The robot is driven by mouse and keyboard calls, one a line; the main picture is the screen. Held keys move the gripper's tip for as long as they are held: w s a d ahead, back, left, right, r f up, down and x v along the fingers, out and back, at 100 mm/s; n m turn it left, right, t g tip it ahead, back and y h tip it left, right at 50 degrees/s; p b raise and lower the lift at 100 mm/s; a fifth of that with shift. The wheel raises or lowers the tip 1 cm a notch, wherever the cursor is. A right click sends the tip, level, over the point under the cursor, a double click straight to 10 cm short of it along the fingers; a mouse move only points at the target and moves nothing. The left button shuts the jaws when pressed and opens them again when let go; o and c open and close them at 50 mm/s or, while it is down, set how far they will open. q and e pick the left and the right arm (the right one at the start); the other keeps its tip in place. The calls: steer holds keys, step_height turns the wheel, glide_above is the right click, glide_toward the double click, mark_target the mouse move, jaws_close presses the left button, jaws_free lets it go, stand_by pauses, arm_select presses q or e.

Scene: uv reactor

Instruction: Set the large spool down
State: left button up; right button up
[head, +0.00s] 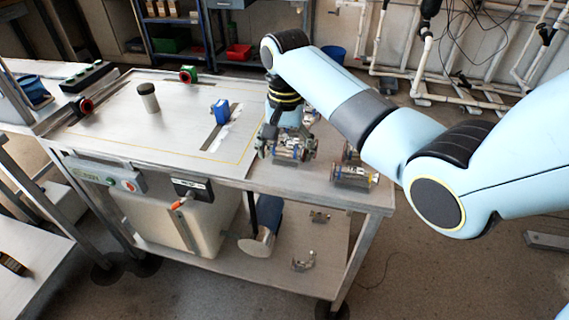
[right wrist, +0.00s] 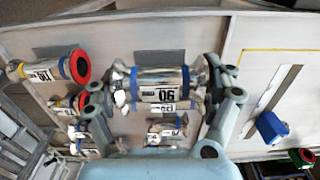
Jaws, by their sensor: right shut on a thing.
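The large spool (right wrist: 160,78) is a shiny metal pipe piece with flared ends, blue bands and a white number label. It lies sideways between the fingers of my right gripper (right wrist: 165,92), which is shut on it. In the head view the right gripper (head: 288,146) is over the right part of the bench top, just right of the yellow-lined area, and partly covers the spool (head: 294,153). I cannot tell whether the spool touches the bench. My left gripper is not in view.
Another spool (head: 352,177) lies near the bench's right front corner. The right wrist view shows several more spools, one with a red end (right wrist: 45,69). A blue block (head: 221,111) stands beside a slot, and a dark-topped cylinder (head: 148,97) stands farther left. The yellow-lined area (head: 170,120) is mostly clear.

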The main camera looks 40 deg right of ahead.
mark_target(285, 161)
steer(key=shift+w+f, duration=0.15)
steer(key=shift+w, duration=0.05)
steer(key=shift+f, duration=1.95)
steer(key=shift+f, duration=0.1)
steer(key=o, duration=1.3)
steer(key=shift+c, duration=0.2)
step_height(285, 161, up, 12)
steer(key=shift+r, duration=0.15)
steer(key=shift+s, duration=0.1)
